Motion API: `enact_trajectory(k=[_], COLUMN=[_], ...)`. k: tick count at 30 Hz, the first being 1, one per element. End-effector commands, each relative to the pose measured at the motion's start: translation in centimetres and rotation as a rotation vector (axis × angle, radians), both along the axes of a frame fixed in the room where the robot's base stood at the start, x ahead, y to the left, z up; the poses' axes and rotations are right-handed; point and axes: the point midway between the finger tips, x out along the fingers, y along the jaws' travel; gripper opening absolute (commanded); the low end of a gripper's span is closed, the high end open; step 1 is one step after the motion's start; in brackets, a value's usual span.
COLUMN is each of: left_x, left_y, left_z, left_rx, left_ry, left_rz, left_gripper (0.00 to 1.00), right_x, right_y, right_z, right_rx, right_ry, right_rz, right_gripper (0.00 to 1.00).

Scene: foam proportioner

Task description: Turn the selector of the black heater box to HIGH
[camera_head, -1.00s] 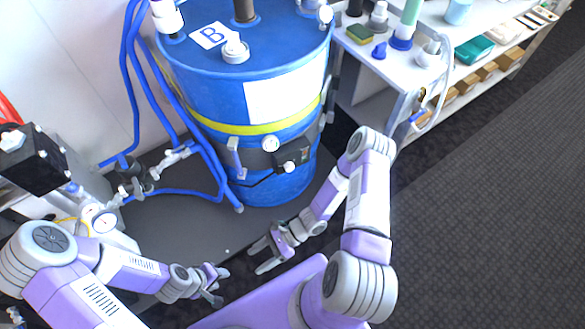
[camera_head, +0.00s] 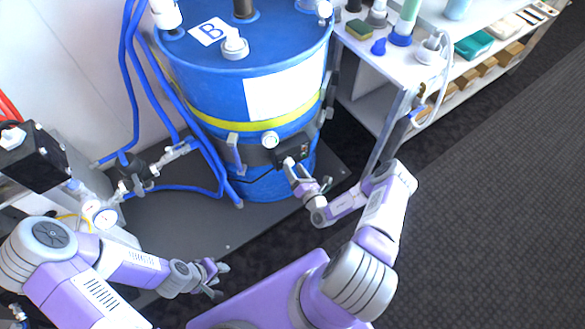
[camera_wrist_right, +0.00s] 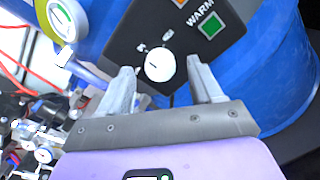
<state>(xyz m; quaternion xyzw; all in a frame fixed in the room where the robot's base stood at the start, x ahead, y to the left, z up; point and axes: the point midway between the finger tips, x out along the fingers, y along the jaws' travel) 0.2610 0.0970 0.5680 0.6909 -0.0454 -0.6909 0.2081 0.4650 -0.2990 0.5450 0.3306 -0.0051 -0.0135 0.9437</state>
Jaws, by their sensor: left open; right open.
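The black heater box (camera_head: 291,149) is on the blue drum's side, on a dark band. In the right wrist view the black box face (camera_wrist_right: 200,48) shows a white round selector knob (camera_wrist_right: 159,65) with small marks above it, an orange light and a green light labelled WARM. The knob's exact setting is hard to read. My right gripper (camera_head: 292,170) is just in front of the box. In the wrist view its open fingers (camera_wrist_right: 160,70) stand on either side of the knob, apart from it. My left gripper (camera_head: 215,278) is open and empty, low over the floor.
The blue drum (camera_head: 205,90) carries a white dial (camera_head: 270,140) left of the box; the dial also shows in the wrist view (camera_wrist_right: 66,18). Blue hoses (camera_head: 130,80) run down the left. A white shelf unit (camera_head: 385,60) stands at right. The floor before the drum is clear.

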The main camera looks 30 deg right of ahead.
Motion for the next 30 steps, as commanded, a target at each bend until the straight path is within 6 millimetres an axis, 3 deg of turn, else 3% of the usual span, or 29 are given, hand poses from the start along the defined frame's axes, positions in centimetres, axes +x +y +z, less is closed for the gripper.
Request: enact_trajectory(k=[6, 14, 25, 30], left_x=[0.0, 0.0, 0.0, 0.0], left_y=[0.0, 0.0, 0.0, 0.0], left_z=[-0.7, -0.6, -0.6, -0.6], left_rx=[0.000, 0.000, 0.000, 0.000], left_ry=[0.000, 0.000, 0.000, 0.000], left_rz=[0.000, 0.000, 0.000, 0.000], left_gripper=[0.43, 0.43, 0.43, 0.43], right_x=[1.9, 2.0, 2.0, 2.0], right_y=[-0.1, 0.0, 0.0, 0.0], right_z=[0.0, 0.1, 0.0, 0.0], right_rx=[-0.002, -0.001, -0.001, 0.007], right_ry=[0.000, 0.001, 0.000, 0.001], right_rz=[0.001, 0.002, 0.003, 0.002], right_gripper=[0.65, 0.65, 0.10, 0.09])
